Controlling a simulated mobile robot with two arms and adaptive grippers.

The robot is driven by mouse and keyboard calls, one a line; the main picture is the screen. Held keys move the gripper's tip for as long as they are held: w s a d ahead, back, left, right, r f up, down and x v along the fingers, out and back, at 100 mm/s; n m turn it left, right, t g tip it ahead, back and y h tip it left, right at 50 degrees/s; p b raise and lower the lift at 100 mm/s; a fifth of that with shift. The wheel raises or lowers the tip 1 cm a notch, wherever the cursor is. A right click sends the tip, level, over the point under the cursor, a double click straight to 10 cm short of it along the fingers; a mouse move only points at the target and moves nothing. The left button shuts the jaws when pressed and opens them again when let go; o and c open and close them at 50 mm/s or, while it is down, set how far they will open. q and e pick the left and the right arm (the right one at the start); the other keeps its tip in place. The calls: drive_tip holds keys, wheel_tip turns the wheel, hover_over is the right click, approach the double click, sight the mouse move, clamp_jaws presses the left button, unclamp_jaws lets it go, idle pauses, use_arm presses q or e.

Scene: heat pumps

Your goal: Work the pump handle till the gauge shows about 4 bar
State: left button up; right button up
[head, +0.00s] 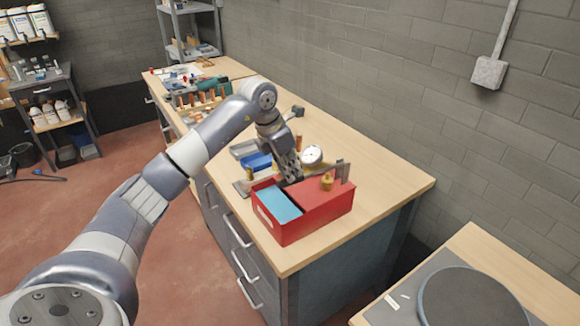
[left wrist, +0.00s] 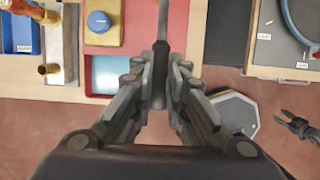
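The red pump box (head: 320,212) sits at the near end of the workbench, with an open blue basin (head: 279,204) on its room side. A round white gauge (head: 312,155) stands behind it; its needle is too small to read. A brass fitting (head: 327,183) is on the box top. My left gripper (head: 293,176) is over the box. In the left wrist view, the dark pump handle (left wrist: 162,22) runs down between its fingers (left wrist: 160,75), which close on it from both sides. My right gripper (left wrist: 283,117) shows small at the right edge, its fingers apart and empty.
A blue tray (head: 257,161) and a grey block with a brass fitting (left wrist: 60,68) lie close beside the box. Fittings and tools crowd the bench's far end. A second table with a round dark plate (head: 470,297) stands at the near right. The bench's wall side is mostly clear.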

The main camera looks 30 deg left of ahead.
sight(290, 185)
use_arm(q)
drive_tip(key=shift+f+b, duration=1)
drive_tip(key=shift+f, duration=1)
drive_tip(key=shift+f+b, duration=0.65)
drive_tip(key=shift+f, duration=0.15)
drive_tip(key=shift+r, duration=0.1)
wheel_tip(290, 185, up, 11)
drive_tip(key=p, duration=0.8)
drive_tip(key=shift+r, duration=0.2)
